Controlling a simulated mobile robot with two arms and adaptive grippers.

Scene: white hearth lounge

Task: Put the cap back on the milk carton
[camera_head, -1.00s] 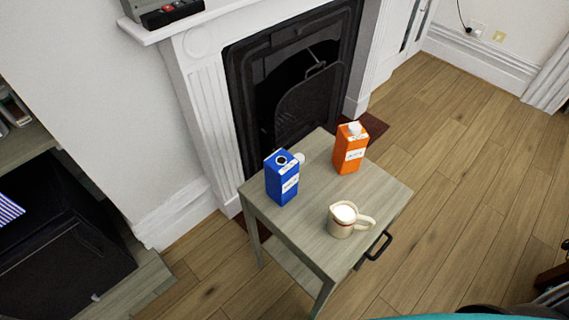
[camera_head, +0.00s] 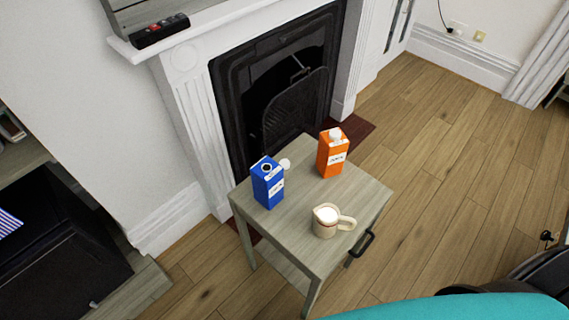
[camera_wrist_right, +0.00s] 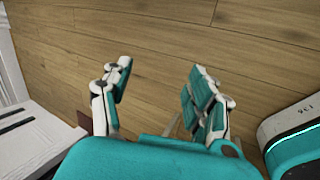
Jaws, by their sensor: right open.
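A blue carton (camera_head: 266,186) stands upright on a small grey wooden table (camera_head: 286,238), with a dark open hole in its top. A round white cap (camera_head: 285,164) shows just right of the carton's top; I cannot tell whether it touches the carton. An orange carton (camera_head: 331,155) with a white cap on top stands behind and to the right. A cream jug (camera_head: 327,221) of white liquid stands in front. My right gripper (camera_wrist_right: 163,92) is open and empty in the right wrist view, with wooden floor behind its fingers. My left gripper is out of view.
The table stands close to a black fireplace (camera_head: 275,85) with a white surround. Open wooden floor (camera_head: 440,200) lies to the right. A dark media unit (camera_head: 60,245) is at left.

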